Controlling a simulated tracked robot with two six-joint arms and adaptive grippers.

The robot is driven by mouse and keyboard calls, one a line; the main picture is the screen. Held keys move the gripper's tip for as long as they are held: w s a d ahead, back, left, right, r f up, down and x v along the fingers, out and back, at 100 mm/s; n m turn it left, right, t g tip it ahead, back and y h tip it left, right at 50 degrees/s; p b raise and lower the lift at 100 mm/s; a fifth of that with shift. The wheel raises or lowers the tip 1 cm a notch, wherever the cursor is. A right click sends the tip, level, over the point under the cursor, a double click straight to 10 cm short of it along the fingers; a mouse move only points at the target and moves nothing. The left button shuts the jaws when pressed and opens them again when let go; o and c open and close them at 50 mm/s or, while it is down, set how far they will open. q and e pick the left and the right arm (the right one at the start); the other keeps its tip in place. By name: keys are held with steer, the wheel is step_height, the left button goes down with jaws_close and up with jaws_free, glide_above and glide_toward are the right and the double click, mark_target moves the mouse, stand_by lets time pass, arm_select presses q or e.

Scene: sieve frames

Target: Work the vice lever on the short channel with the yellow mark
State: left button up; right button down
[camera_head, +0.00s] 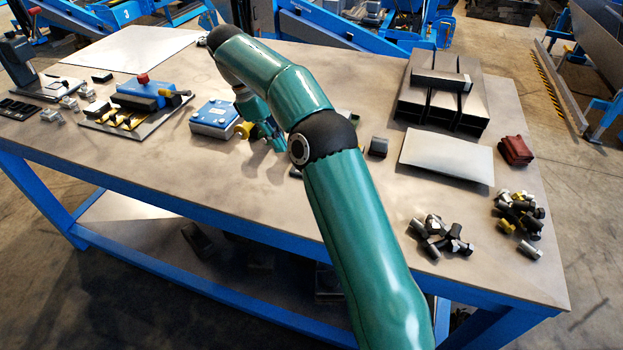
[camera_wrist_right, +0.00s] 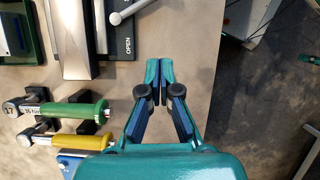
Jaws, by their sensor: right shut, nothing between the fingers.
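In the right wrist view a silver channel-like part (camera_wrist_right: 72,40) lies at the upper left, beside a dark plate (camera_wrist_right: 122,42) lettered OPEN. A silver lever with a rounded end (camera_wrist_right: 116,18) crosses above that plate. I cannot make out a yellow mark on the silver part. My right gripper (camera_wrist_right: 158,66) is shut and empty, its fingertips apart from the lever and to the right of the plate. In the head view my right gripper (camera_head: 277,141) is low over the table, partly behind my arm, which hides the lever area. My left gripper is not in view.
Green (camera_wrist_right: 85,113) and yellow (camera_wrist_right: 80,141) handled cylinders lie left of the gripper in the wrist view. A blue box (camera_head: 212,118), grey channels (camera_head: 425,102), a pale plate (camera_head: 445,157) and loose fittings (camera_head: 440,238) stand on the table (camera_head: 370,215).

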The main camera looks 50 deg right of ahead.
steer(key=b+x, duration=0.2)
steer(key=x, duration=0.7)
steer(key=shift+s+f, duration=0.1)
steer(key=shift+f, duration=0.05)
steer(key=s, duration=0.1)
steer(key=s+d, duration=0.1)
steer(key=shift+s+d+f, duration=0.15)
steer(key=shift+s, duration=0.25)
steer(key=shift+s+d+f, duration=0.1)
steer(key=shift+s+d, duration=0.1)
steer(key=shift+s, duration=0.3)
